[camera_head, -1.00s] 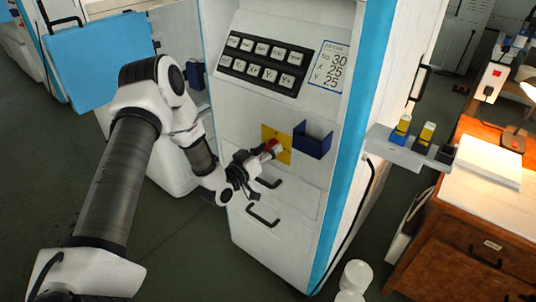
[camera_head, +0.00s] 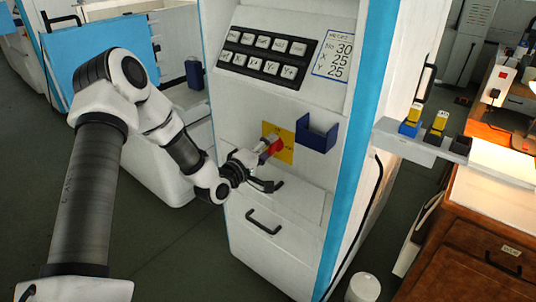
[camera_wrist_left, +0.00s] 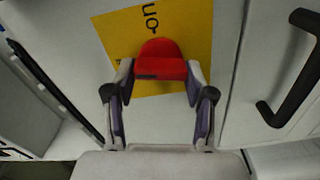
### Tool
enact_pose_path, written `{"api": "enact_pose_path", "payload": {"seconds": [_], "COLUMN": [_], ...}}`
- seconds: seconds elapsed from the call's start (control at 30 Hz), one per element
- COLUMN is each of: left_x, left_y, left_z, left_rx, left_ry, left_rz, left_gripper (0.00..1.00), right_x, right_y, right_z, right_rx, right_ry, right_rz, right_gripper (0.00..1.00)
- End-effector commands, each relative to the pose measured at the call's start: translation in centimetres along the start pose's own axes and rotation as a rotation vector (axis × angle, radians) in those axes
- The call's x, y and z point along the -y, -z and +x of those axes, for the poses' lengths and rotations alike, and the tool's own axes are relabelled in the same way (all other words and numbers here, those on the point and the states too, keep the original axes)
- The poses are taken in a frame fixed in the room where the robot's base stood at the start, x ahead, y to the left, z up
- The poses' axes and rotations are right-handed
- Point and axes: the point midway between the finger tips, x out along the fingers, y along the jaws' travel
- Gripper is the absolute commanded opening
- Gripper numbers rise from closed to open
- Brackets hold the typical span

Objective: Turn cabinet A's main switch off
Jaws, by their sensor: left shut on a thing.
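The main switch is a red handle on a yellow plate (camera_head: 284,153) on the front of the white cabinet (camera_head: 240,122). The red handle (camera_wrist_left: 160,60) shows in the left wrist view between the fingers, in front of the yellow plate (camera_wrist_left: 195,32) with black lettering, partly cut off. My left gripper (camera_head: 265,152) is at the handle. In the left wrist view its two fingers (camera_wrist_left: 160,75) are on either side of the red handle, shut on it. My right gripper is not in view.
A dark blue open holder (camera_head: 316,138) sits right of the switch plate. Black drawer handles (camera_head: 263,222) stick out below. A keypad (camera_head: 265,55) is above. A grey shelf (camera_head: 420,147) with several small blocks juts from the cabinet's right side.

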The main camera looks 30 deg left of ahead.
Motion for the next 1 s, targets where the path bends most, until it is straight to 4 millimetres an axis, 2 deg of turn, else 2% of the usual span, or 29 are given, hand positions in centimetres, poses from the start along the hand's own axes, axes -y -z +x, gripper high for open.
{"api": "enact_pose_path", "payload": {"seconds": [0.1,0.4,0.97,1.0], "left_x": [0.4,0.3,0.2,0.2], "left_y": [-0.1,-0.1,-0.1,-0.1], "left_z": [0.0,0.0,0.0,0.0], "left_rx": [0.001,0.001,0.001,0.001], "left_ry": [0.0,0.001,0.002,0.002], "left_rz": [-0.083,-0.22,-0.253,-0.253], "left_gripper": [0.19,0.19,0.19,0.65], "right_x": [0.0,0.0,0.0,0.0], "right_y": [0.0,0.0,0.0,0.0], "right_z": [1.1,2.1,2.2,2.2], "right_rx": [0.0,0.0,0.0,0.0], "right_ry": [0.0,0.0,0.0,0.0], "right_rz": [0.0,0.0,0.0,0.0], "right_gripper": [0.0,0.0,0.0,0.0]}}
